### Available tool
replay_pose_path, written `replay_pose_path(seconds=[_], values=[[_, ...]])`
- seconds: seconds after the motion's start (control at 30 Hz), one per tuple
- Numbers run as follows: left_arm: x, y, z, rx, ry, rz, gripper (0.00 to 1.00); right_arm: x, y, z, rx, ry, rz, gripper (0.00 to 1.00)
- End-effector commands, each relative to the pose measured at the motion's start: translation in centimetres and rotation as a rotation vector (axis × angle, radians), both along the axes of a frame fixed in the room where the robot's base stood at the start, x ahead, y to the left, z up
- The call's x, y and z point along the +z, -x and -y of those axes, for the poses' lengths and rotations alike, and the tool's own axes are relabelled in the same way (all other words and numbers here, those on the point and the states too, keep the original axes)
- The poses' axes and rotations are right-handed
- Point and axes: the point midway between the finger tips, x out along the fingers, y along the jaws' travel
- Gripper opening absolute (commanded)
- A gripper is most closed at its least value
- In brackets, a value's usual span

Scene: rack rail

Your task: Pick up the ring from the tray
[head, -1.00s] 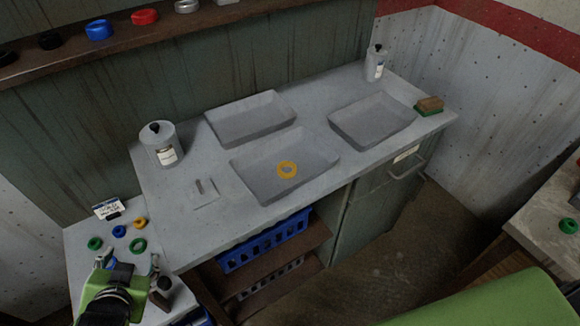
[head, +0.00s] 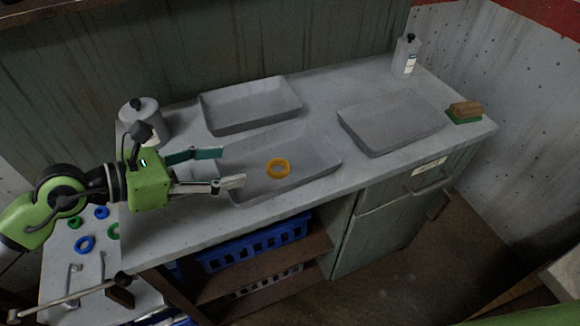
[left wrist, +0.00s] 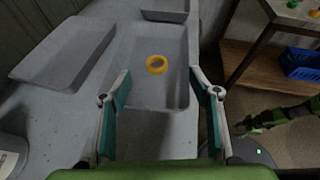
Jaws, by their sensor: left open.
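A yellow ring (head: 278,168) lies flat in the front grey tray (head: 318,172) on the counter. The ring (left wrist: 156,64) also shows in the left wrist view, ahead of and between the fingers, apart from them. My left gripper (head: 232,167) is open and empty, with its fingertips over the left edge of this tray, to the left of the ring. In the left wrist view my left gripper (left wrist: 160,82) shows two spread fingers. My right gripper is not clearly in view.
Two more grey trays, one at the back (head: 250,124) and one at the right (head: 385,142), look empty. A grey canister (head: 140,110) stands behind my left gripper. A bottle (head: 405,58) and a brush (head: 465,112) are at the right end. Several rings lie on a lower surface at left.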

Motion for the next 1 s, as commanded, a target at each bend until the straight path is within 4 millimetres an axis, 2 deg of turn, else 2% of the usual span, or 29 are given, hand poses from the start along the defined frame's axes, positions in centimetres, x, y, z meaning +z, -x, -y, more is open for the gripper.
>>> replay_pose_path(seconds=[0.07,0.17,0.5,0.83,1.0], values=[[-1.3,-0.3,-1.2,-0.005,-0.081,0.014,0.57,-0.3,0.1,0.0,0.000,-0.001,-0.001,0.40],[-2.1,-0.7,-1.3,-0.008,-0.119,0.016,0.57,-0.1,0.1,-0.1,0.000,-0.001,-0.001,0.40],[-4.7,-3.1,3.3,-0.009,-0.115,0.015,0.57,1.3,0.5,-1.9,-0.002,-0.021,-0.007,0.40],[-6.1,-4.2,5.6,-0.009,-0.116,0.016,0.57,2.0,0.5,-1.2,0.000,-0.013,-0.006,0.40],[-7.1,-4.8,7.9,-0.010,-0.115,0.015,0.57,3.2,0.4,-1.0,0.001,-0.011,-0.006,0.40]])
